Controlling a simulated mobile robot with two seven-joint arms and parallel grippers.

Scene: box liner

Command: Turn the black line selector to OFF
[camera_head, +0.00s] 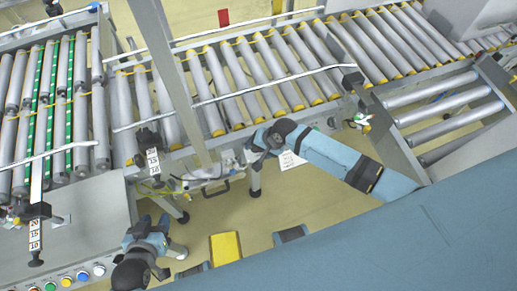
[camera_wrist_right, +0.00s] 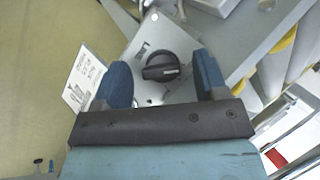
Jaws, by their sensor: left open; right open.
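The black line selector (camera_wrist_right: 161,66) is a round knob with a raised grip bar and a pale pointer mark, on a light grey plate (camera_wrist_right: 150,38). In the right wrist view it sits between and just beyond the two blue fingertips of my right gripper (camera_wrist_right: 163,82), which is open and apart from it. The bar lies nearly level in that view. In the head view my right gripper (camera_head: 252,152) is beside the conveyor frame, and the selector cannot be made out. My left gripper (camera_head: 172,238) is open and empty at the lower left, near the button panel.
A white printed card (camera_wrist_right: 88,75) hangs left of the plate. A roller conveyor (camera_head: 245,80) runs behind my right gripper. A panel with coloured buttons (camera_head: 67,281) is at the lower left. Yellow floor shows between.

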